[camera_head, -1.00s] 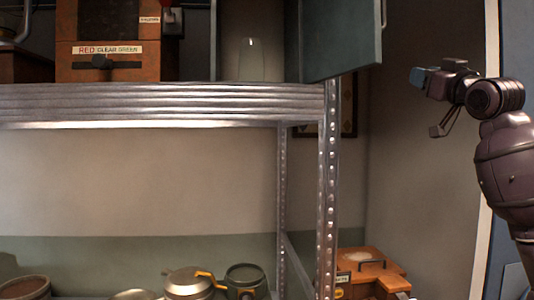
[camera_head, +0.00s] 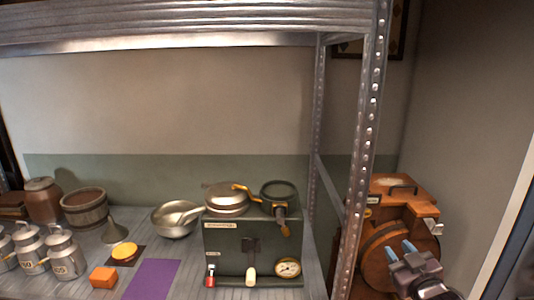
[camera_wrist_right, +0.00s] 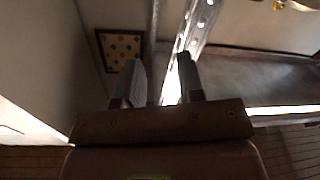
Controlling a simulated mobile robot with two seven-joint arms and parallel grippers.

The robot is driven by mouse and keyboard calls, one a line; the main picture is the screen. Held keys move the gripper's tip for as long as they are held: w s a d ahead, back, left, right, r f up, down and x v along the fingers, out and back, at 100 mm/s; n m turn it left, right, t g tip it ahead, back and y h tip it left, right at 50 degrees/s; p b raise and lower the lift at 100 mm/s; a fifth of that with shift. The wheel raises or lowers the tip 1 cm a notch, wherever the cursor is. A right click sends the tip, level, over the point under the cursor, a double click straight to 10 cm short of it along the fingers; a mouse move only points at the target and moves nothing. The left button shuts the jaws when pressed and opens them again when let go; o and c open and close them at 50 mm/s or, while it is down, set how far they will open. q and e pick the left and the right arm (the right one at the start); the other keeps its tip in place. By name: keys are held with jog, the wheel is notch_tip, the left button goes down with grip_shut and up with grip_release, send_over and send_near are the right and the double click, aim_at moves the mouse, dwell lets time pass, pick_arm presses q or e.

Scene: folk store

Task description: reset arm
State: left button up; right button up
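My right gripper (camera_head: 400,250) is at the lower right of the head view, in front of an orange-brown wooden machine (camera_head: 392,188). In the right wrist view my right gripper (camera_wrist_right: 160,75) shows two grey fingers apart, with nothing between them. It is open and empty. My left gripper is in neither current view.
A metal shelf post (camera_head: 368,130) stands left of my right gripper. On the lower shelf are a green box with a gauge (camera_head: 252,240), a metal bowl (camera_head: 176,219), milk cans (camera_head: 65,254), an orange block (camera_head: 103,277) and a purple mat (camera_head: 152,280).

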jog(key=s+a+f+m+g+h, duration=0.1)
jog(key=s+f+g, duration=0.2)
jog(key=s+f, duration=0.9)
jog(key=s+a+f+m+g, duration=0.2)
jog(key=s+f+g, duration=0.1)
jog(key=s+f, duration=1)
jog(key=shift+s+f+m+h, duration=0.2)
jog(key=shift+s+m+h, duration=0.15)
jog(key=shift+s, duration=0.5)
jog(key=shift+w, duration=0.1)
